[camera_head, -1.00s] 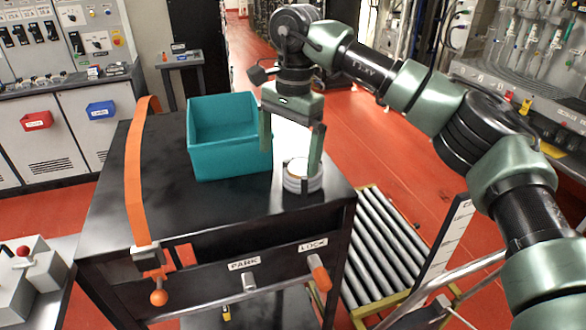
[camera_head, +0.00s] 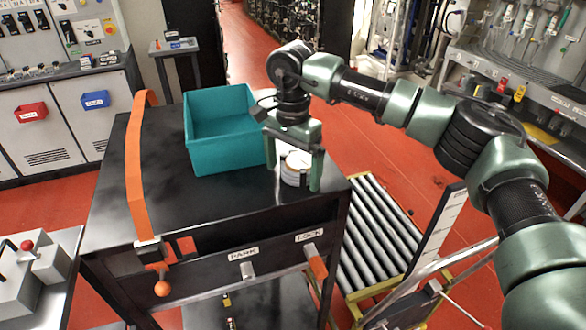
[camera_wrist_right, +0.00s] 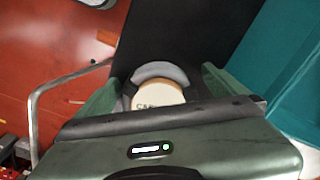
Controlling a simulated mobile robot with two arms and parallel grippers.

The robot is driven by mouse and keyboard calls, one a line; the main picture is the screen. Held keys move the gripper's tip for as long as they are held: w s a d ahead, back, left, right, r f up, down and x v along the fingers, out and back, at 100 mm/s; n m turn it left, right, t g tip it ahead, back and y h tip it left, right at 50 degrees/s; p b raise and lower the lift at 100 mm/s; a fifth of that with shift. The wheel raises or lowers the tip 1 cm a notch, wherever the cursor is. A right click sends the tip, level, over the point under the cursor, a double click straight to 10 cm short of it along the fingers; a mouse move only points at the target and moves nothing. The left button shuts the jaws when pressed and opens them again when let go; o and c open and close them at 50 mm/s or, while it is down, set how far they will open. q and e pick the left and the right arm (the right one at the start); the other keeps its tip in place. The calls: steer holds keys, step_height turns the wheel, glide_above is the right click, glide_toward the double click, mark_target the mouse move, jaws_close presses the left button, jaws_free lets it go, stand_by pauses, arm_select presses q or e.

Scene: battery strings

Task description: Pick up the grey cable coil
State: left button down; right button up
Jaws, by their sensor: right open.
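The grey cable coil (camera_head: 297,168) stands on the black cart top near its right front corner. In the right wrist view the coil (camera_wrist_right: 160,70) shows as a grey ring around a pale, labelled centre. My right gripper (camera_head: 294,184) is open and pointing down, with its fingers on either side of the coil. In the right wrist view the fingers flank the coil, and the gripper body hides its near part. Whether the fingers touch it I cannot tell. My left gripper is not in view.
A teal bin (camera_head: 221,150) stands on the cart (camera_head: 165,210), just left of the coil. An orange strap (camera_head: 136,170) crosses the cart's left side. A roller conveyor (camera_head: 372,235) lies right of the cart. Red floor is open behind.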

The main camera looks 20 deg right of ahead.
steer(key=c, duration=1.5)
steer(key=shift+c, duration=0.7)
steer(key=shift+w+r, duration=0.1)
